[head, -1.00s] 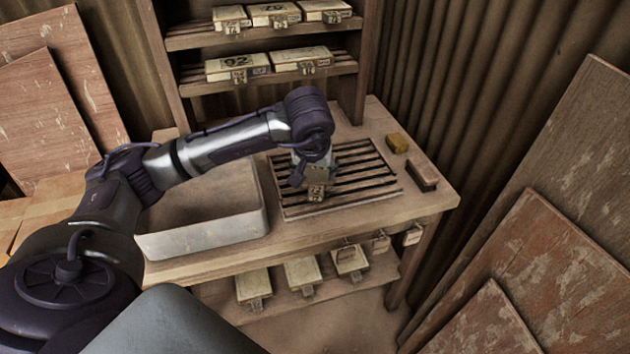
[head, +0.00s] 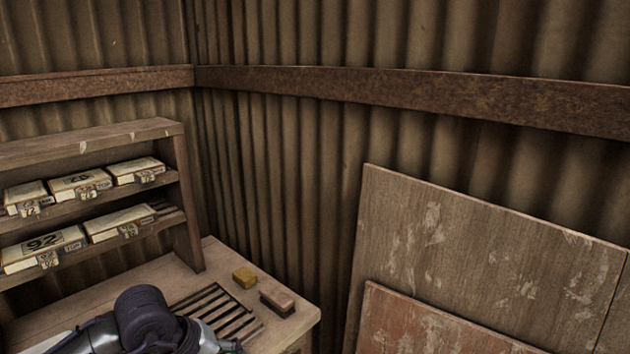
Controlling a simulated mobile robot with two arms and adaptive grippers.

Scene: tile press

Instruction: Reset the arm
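My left arm comes in at the bottom left of the head view, its dark wrist over the slatted rack (head: 217,306) on the wooden workbench (head: 88,299). A grey metal part of the hand shows at the bottom edge. The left fingertips are hidden or cut off by the frame, so I cannot see whether they are open or hold anything. My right gripper is not in view.
A yellow sponge-like block (head: 244,277) and a brown brush-like block (head: 277,299) lie right of the rack. A wooden shelf (head: 183,215) holds several numbered tile boxes (head: 80,185). Large boards (head: 470,260) lean against the corrugated wall (head: 280,190) at right.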

